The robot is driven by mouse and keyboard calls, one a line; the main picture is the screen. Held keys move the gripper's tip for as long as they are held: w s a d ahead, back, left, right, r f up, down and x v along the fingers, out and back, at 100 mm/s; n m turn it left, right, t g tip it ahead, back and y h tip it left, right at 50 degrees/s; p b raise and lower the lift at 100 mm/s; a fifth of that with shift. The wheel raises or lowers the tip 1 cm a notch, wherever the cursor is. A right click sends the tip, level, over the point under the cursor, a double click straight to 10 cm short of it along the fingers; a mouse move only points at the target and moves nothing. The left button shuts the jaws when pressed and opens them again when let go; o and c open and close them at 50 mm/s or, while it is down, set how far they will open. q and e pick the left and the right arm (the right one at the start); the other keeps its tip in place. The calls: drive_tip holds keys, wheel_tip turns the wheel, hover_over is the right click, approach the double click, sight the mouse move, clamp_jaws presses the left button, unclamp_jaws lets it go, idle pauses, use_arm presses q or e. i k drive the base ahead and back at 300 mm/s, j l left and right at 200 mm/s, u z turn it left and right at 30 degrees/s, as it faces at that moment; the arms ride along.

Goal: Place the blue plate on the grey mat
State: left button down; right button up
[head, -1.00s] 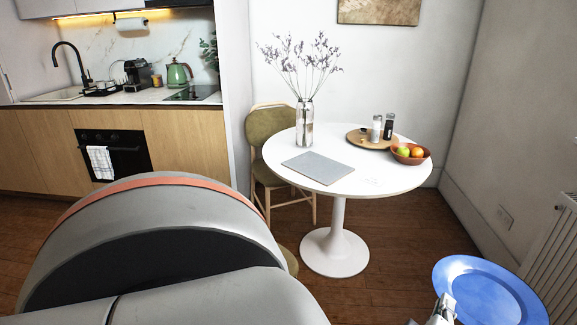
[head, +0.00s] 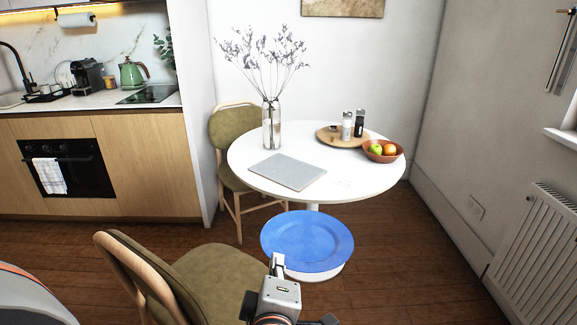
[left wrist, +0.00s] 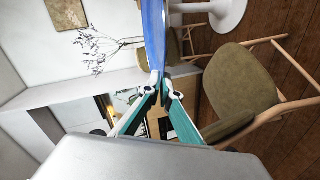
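The blue plate (head: 307,241) is held in the air in front of the round white table, face up and roughly level in the head view. My left gripper (head: 278,262) is shut on the plate's near rim. In the left wrist view the two fingertips (left wrist: 161,88) pinch the blue plate (left wrist: 154,35), seen edge-on. The grey mat (head: 287,171) lies flat on the near left part of the white table (head: 335,188), with nothing on it. The plate is apart from the mat, nearer to me. My right gripper is not in view.
On the table stand a glass vase (head: 271,125) with dried stems, a wooden tray (head: 327,138) with shakers, and a fruit bowl (head: 383,152). One chair (head: 239,140) is behind the table; another chair (head: 215,280) stands near left. A radiator (head: 535,245) is at right.

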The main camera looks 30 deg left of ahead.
sight(287, 176)
drive_tip(key=i+j, duration=0.2)
drive_tip(key=i, duration=0.35)
drive_tip(key=i+j, duration=0.2)
drive_tip(key=i, duration=0.4)
